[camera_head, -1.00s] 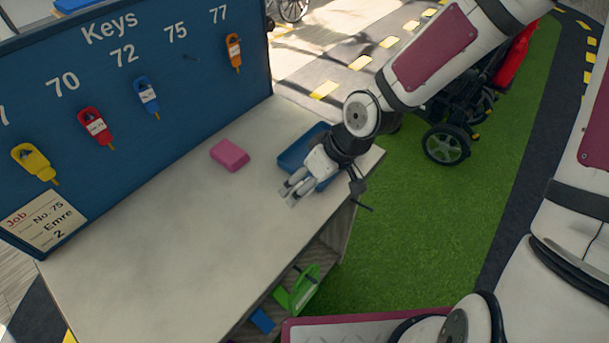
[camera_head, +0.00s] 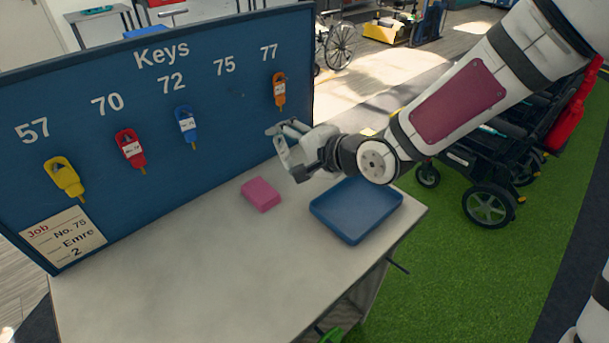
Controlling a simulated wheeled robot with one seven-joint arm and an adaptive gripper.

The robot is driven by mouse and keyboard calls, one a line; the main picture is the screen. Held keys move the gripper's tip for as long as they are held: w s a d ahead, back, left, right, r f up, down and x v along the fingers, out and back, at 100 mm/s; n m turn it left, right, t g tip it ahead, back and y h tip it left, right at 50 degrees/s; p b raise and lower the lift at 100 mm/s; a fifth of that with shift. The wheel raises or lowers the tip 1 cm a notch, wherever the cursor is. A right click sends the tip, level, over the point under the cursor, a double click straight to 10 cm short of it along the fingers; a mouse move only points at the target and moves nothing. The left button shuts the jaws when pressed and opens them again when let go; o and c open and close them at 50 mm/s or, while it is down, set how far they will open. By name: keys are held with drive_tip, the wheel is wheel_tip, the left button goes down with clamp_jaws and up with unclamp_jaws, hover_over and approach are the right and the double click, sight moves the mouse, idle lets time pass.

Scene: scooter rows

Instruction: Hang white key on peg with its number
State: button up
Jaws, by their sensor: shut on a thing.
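The blue key board (camera_head: 150,75) stands at the back of the table with numbers 57, 70, 72, 75 and 77. No key hangs under the number 75 (camera_head: 224,66); its small peg is hard to make out now. The job card (camera_head: 63,238) reads No. 75, Emre, 2. My gripper (camera_head: 279,143) is shut in front of the board's right part, below the orange key and above the table. The white key in it is hard to tell apart from the pale fingers.
Yellow (camera_head: 64,177), red (camera_head: 130,149), blue (camera_head: 187,124) and orange (camera_head: 279,90) keys hang on the board. A pink block (camera_head: 261,194) and an empty blue tray (camera_head: 357,235) lie on the table (camera_head: 200,285). The table's front left is clear.

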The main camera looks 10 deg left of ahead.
drive_tip(key=w+a+r+m+t+b, duration=0.2)
drive_tip(key=a+r+m+t, duration=0.2)
drive_tip(key=r, duration=0.3)
drive_tip(key=shift+y, duration=0.5)
drive_tip(key=b+x, duration=0.1)
drive_tip(key=x, duration=0.2)
drive_tip(key=b+x, duration=0.1)
drive_tip(key=x, duration=0.3)
drive_tip(key=b+x, duration=0.2)
drive_tip(key=x, duration=0.1)
drive_tip(key=shift+s+a, duration=0.2)
drive_tip(key=shift+a, duration=0.3)
drive_tip(key=shift+w+a+f, duration=0.1)
drive_tip(key=shift+a+f, duration=0.05)
drive_tip(key=shift+f, duration=0.05)
idle(0.4)
drive_tip(key=o, duration=1)
drive_tip(key=shift+f, duration=0.1)
